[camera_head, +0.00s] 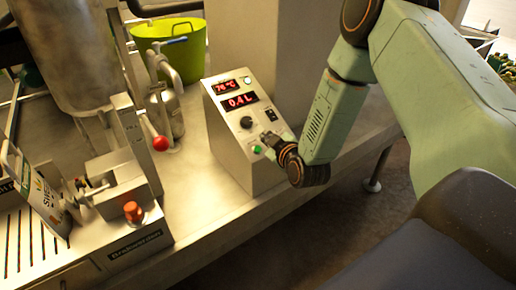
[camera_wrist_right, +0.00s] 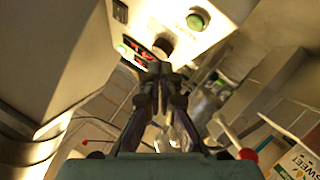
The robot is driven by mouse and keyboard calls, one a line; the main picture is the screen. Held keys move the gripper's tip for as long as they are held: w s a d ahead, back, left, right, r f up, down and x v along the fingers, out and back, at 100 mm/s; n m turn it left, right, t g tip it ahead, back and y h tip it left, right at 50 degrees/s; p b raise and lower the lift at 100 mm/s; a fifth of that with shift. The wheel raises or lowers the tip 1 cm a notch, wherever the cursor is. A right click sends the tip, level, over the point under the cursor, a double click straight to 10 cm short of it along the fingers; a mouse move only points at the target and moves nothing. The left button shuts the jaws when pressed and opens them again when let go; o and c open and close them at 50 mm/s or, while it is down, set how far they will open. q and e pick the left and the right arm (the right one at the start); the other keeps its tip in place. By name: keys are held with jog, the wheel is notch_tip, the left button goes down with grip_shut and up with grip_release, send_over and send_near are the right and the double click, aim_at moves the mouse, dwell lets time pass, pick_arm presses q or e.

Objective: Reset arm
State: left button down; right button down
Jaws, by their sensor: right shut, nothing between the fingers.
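My right arm comes in from the right in the head view. Its gripper (camera_head: 270,140) is at the front panel of a grey control box (camera_head: 243,178), close to a black knob and a green button (camera_head: 257,149). In the right wrist view the gripper (camera_wrist_right: 160,68) is shut and empty, with its fingertips near the black knob (camera_wrist_right: 163,46). I cannot tell whether the fingertips touch the panel. The box shows red displays reading 76 °C and 0.4 L. My left gripper is not in view.
The box stands on a metal bench (camera_head: 200,212). A green bucket (camera_head: 170,45), a steel tank (camera_head: 72,50), a lever with a red ball (camera_head: 160,143) and a press unit with an orange-red knob (camera_head: 133,211) stand to its left. A paper bag (camera_head: 45,195) is at far left.

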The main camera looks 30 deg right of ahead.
dwell(0.4)
jog(key=s+a+f+m+g+y+b, duration=0.1)
jog(key=s+a+f+m+g+b, duration=0.2)
jog(key=s+f, duration=0.45)
jog(key=s+a+f+m+g+y, duration=0.1)
jog(key=s+a+f+m+g, duration=0.3)
jog(key=s+f, duration=0.35)
jog(key=s+a+f+g+b, duration=0.2)
jog(key=s+f, duration=0.2)
jog(key=s, duration=0.3)
jog(key=s+a+f+g+b, duration=0.2)
jog(key=s+f+g+b, duration=0.1)
jog(key=s, duration=0.5)
jog(key=s+a+f+n+g+b, duration=0.1)
jog(key=s+a+f+g+b, duration=0.1)
jog(key=s+f, duration=0.3)
jog(key=s, duration=0.3)
jog(key=shift+s+f, duration=0.25)
jog(key=shift+f, duration=0.15)
